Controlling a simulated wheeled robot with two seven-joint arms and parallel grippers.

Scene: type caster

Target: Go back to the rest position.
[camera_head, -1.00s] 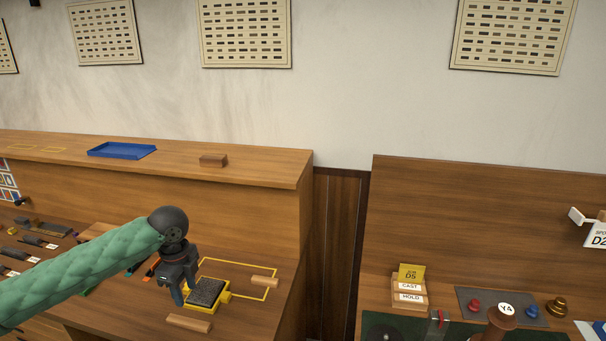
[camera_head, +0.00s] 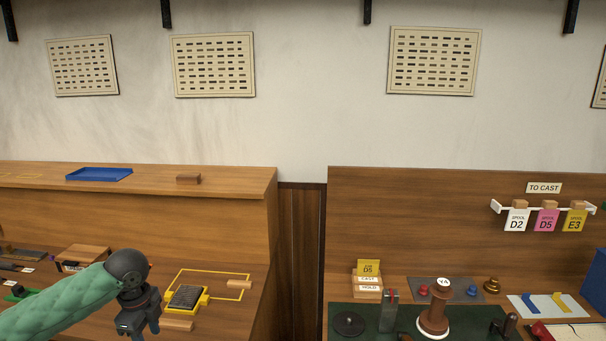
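My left gripper (camera_head: 141,329) hangs at the end of the green-sleeved arm at the lower left, pointing down. It is left of and in front of a dark textured block in a yellow holder (camera_head: 187,298), apart from it in the picture. Its fingertips are near the bottom edge, with a gap between them and nothing seen in it. My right gripper is not in view.
Wooden blocks (camera_head: 239,284) lie around the yellow-outlined area. A blue tray (camera_head: 99,174) and a brown block (camera_head: 188,179) stand on the shelf. At right are a brown spool (camera_head: 434,318), a card stand (camera_head: 368,280) and a rack of spool tags (camera_head: 546,219).

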